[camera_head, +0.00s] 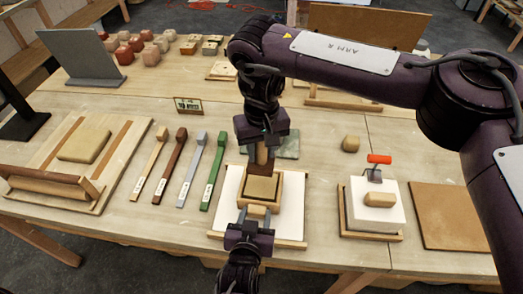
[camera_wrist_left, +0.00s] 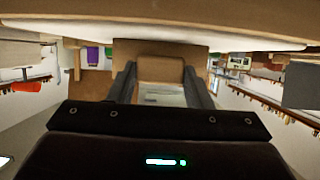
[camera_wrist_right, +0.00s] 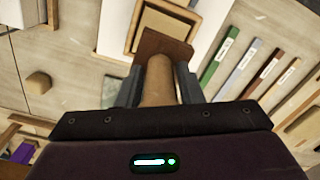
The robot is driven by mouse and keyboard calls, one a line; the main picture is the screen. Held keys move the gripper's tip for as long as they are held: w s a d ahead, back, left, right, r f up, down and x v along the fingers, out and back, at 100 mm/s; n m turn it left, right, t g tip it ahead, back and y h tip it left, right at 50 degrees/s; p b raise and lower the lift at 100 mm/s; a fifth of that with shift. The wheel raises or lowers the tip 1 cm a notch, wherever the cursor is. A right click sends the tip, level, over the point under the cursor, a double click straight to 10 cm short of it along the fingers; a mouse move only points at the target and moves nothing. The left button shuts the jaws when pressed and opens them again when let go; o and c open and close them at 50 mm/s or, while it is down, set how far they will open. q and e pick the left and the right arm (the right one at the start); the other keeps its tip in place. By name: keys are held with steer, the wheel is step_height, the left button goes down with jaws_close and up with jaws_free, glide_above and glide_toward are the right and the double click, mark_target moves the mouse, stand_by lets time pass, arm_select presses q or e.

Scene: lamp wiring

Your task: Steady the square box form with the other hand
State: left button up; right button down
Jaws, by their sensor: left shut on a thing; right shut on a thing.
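The square box form (camera_head: 303,187) is a light wooden frame with olive-tan material (camera_head: 262,187) inside, on a white board (camera_head: 229,190). My left gripper (camera_head: 256,216) is at its near side, shut on a small tan wooden block (camera_wrist_left: 160,70) that projects from the form. My right gripper (camera_head: 262,143) is above the form's far side, shut on the round wooden handle (camera_wrist_right: 157,82) of a tool with a reddish-brown plate (camera_wrist_right: 164,46). The plate is at the form's far edge; whether it touches the material I cannot tell. The form also shows in the right wrist view (camera_wrist_right: 132,22).
Several coloured labelled bars (camera_head: 179,166) lie left of the board. A white block with a tan piece and an orange-handled tool (camera_head: 379,160) stands at the right, beside a brown panel (camera_head: 450,215). A greenish slab (camera_head: 288,145) lies behind the form.

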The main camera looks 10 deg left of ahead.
arm_select(q)
steer(key=o, duration=1.1)
steer(key=shift+o, duration=0.2)
steer(key=v, duration=1.2)
